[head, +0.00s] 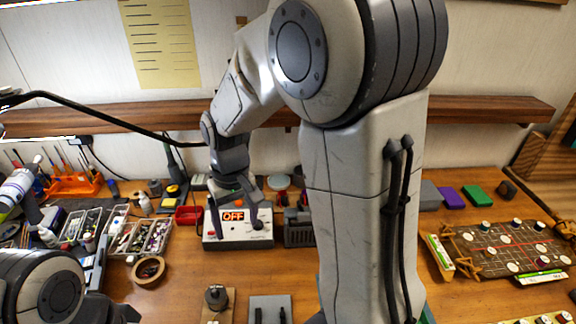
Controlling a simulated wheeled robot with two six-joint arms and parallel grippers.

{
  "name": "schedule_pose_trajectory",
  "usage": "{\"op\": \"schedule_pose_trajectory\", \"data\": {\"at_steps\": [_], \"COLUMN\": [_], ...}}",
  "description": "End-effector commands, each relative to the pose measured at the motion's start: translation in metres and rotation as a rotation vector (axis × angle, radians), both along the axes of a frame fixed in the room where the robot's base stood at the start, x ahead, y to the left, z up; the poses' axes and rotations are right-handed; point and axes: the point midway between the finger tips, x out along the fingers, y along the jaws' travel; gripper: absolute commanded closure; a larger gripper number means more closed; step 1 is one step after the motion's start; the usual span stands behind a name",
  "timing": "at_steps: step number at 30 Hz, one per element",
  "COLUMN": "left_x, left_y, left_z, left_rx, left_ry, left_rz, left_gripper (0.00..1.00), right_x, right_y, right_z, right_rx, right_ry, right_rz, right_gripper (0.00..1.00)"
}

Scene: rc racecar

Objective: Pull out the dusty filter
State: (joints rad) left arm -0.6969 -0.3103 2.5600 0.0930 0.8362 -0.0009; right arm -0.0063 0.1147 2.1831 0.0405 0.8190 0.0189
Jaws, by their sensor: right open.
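My right gripper (237,222) is open, pointing down at a white box (240,241) with a lit "OFF" display and small knobs on its front. Its fingers stand apart in front of the display; I cannot tell whether they touch the box. A dark grey, slotted unit (299,236) stands just right of the white box, partly hidden by my right arm. I cannot make out a dusty filter for certain. My left arm is at the left edge; its end is small there, and I cannot tell its jaw state.
A board with discs (500,248) lies right. A wooden shelf (480,108) runs along the wall. My right arm hides the bench's middle.

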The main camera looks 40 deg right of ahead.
Motion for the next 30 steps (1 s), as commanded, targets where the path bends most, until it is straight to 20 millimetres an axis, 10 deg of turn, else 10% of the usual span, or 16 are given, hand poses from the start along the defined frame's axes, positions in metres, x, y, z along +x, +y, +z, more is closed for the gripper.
{"op": "schedule_pose_trajectory", "data": {"at_steps": [6, 10, 30], "left_x": [0.000, 0.000, 0.000], "left_y": [0.000, 0.000, 0.000], "left_z": [0.025, 0.030, 0.057], "left_rx": [0.000, 0.000, 0.000], "left_ry": [0.000, 0.000, -0.001], "left_rz": [-0.001, -0.002, -0.006], "left_gripper": [1.00, 1.00, 1.00], "right_x": [0.037, 0.035, 0.031], "right_y": [-0.140, -0.188, -0.209], "right_z": [-0.007, -0.014, -0.099], "right_rx": [-0.016, -0.021, -0.022], "right_ry": [0.024, 0.030, 0.037], "right_rz": [-0.355, -0.463, -0.510], "right_gripper": [0.15, 0.15, 0.15]}}
